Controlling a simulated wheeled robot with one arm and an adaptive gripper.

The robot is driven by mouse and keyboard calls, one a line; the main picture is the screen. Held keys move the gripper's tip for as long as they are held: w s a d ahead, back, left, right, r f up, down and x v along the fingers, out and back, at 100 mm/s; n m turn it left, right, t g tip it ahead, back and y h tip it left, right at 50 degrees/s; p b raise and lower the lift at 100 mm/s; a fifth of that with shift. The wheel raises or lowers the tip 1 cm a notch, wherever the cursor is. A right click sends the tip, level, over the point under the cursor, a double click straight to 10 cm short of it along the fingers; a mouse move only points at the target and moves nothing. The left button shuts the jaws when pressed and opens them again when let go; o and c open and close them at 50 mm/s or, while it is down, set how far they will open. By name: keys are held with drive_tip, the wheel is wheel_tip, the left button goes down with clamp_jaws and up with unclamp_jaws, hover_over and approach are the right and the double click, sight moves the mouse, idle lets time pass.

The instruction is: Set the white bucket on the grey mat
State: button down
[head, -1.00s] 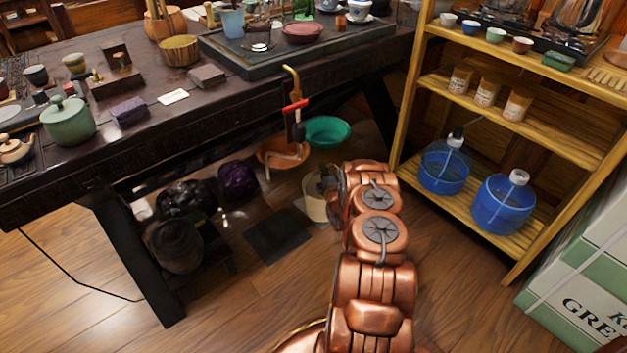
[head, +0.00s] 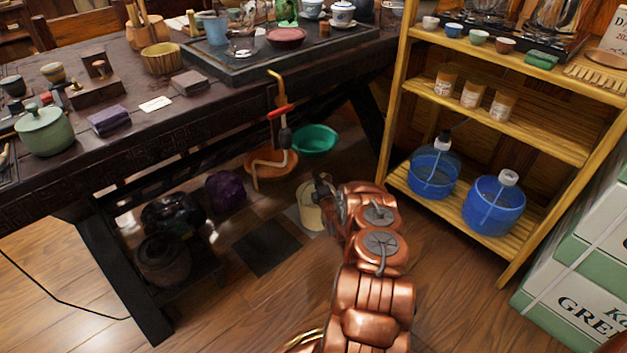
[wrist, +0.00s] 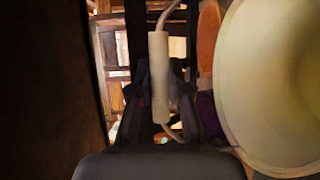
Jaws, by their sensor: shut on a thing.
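The white bucket (head: 311,212) hangs or stands low under the table's right end, just left of my arm. Its cream inside (wrist: 278,80) fills the right of the wrist view. My gripper (head: 324,187) is shut on the bucket's handle, whose pale grip (wrist: 159,78) runs between the dark fingers (wrist: 160,92) in the wrist view.
A brown basin (head: 271,163) and a green basin (head: 314,139) are behind. The wooden shelf (head: 453,205) with blue jugs stands right. Floor in front is clear.

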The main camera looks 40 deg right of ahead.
drive_tip(key=shift+r, duration=0.15)
drive_tip(key=c, duration=1.1)
unclamp_jaws()
drive_tip(key=shift+f, duration=0.2)
drive_tip(key=shift+r, duration=0.2)
drive_tip(key=p+v, duration=0.2)
drive_tip(key=v, duration=1)
drive_tip(key=shift+f+p, duration=0.1)
drive_tip(key=shift+p, duration=0.25)
